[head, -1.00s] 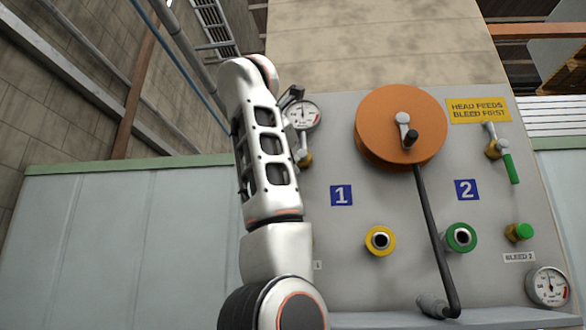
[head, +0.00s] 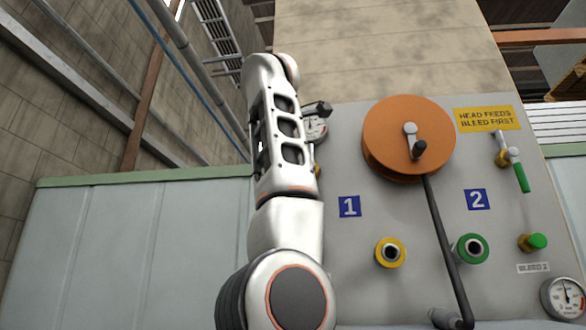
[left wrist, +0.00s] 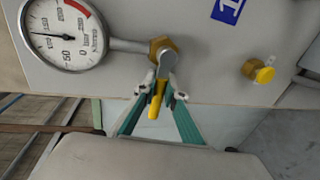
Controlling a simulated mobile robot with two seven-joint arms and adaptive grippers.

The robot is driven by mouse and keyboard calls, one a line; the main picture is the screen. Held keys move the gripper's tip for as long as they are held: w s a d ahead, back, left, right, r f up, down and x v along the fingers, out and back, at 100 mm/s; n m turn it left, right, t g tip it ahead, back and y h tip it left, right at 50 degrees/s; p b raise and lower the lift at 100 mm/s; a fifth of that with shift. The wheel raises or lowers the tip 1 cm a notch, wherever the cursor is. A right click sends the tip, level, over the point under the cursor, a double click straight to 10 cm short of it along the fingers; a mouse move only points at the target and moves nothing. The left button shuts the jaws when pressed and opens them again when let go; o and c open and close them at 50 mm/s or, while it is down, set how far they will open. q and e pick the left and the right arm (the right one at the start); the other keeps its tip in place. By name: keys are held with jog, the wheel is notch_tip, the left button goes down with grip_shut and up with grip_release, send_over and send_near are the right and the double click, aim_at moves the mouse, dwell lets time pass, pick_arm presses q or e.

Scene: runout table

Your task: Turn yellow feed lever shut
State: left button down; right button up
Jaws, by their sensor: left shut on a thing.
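The yellow feed lever (left wrist: 157,98) shows in the left wrist view, hanging from a brass valve (left wrist: 160,49) on the grey panel. Its metal shank runs from the valve to the yellow grip. My left gripper (left wrist: 163,97) is shut on the lever, with a fingertip on each side of it. In the head view my left arm covers the lever and the gripper; only a bit of brass shows beside the arm. My right gripper is in neither view.
A gauge (left wrist: 65,32) sits left of the valve, and a brass fitting with a yellow cap (left wrist: 262,72) sits to its right. In the head view, an orange reel (head: 408,138) with a black rod or hose, and a green-handled lever (head: 520,176), are further right.

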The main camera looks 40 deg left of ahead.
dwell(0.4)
pick_arm(q)
jog(key=c, duration=2.1)
grip_release()
jog(key=shift+s, duration=0.1)
jog(key=v, duration=0.7)
jog(key=shift+s+d+r, duration=0.1)
jog(key=shift+s+d, duration=0.05)
